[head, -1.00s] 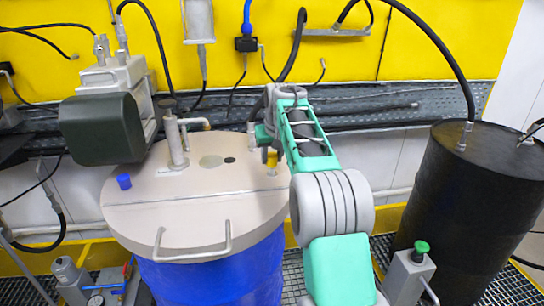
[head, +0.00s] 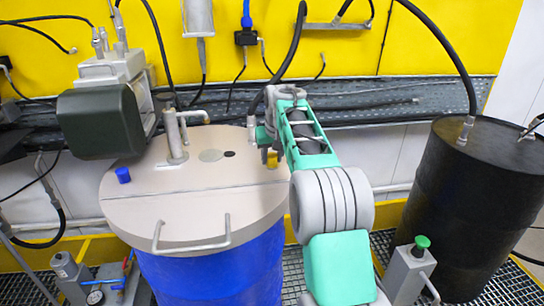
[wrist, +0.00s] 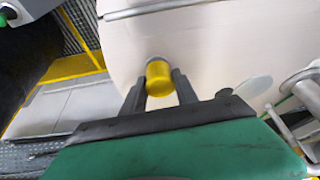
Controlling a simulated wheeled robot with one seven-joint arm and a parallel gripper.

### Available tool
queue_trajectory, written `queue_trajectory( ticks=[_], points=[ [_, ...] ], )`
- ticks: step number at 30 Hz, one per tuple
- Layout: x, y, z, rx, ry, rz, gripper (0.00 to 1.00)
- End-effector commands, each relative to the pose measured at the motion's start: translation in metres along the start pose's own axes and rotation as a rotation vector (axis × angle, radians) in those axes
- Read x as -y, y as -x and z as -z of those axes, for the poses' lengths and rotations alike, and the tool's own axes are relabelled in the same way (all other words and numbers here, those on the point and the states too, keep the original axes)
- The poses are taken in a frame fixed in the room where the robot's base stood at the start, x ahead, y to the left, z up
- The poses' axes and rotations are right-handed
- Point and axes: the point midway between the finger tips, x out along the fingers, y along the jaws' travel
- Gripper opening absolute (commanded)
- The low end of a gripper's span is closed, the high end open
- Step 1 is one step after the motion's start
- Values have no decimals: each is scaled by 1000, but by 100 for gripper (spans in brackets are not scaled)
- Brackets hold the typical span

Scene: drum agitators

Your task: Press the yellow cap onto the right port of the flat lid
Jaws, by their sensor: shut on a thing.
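The flat lid (head: 190,213) is a beige disc on top of a blue drum. The yellow cap (head: 272,162) is small and sits near the lid's right edge in the head view. My gripper (wrist: 160,90) is shut on the yellow cap (wrist: 158,80), with one dark finger on each side of it. A grey rim shows at the cap's far end in the wrist view. The right port is hidden around the cap and gripper, so I cannot tell whether the cap touches it. A blue cap (head: 123,175) stands at the lid's left side.
A metal pipe fitting (head: 175,135) and dark green motor (head: 100,123) stand at the lid's back left. A bar handle (head: 192,245) crosses the lid's front. A black drum (head: 475,200) stands at right, a green-knobbed post (head: 412,265) before it.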

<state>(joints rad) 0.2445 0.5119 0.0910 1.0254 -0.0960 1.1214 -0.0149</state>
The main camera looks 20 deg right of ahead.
Motion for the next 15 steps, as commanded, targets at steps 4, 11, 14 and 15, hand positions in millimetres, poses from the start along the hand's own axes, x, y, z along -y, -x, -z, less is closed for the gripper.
queue_trajectory(
  ticks=[4, 11, 14, 15],
  points=[
    [0, 1, 0, -1, 0, 0, 0],
    [0, -1, 0, 0, 0, 0, 0],
    [0, -2, -1, 0, 0, 0, 0],
    [0, -3, -1, 0, 0, 0, 0]
  ],
)
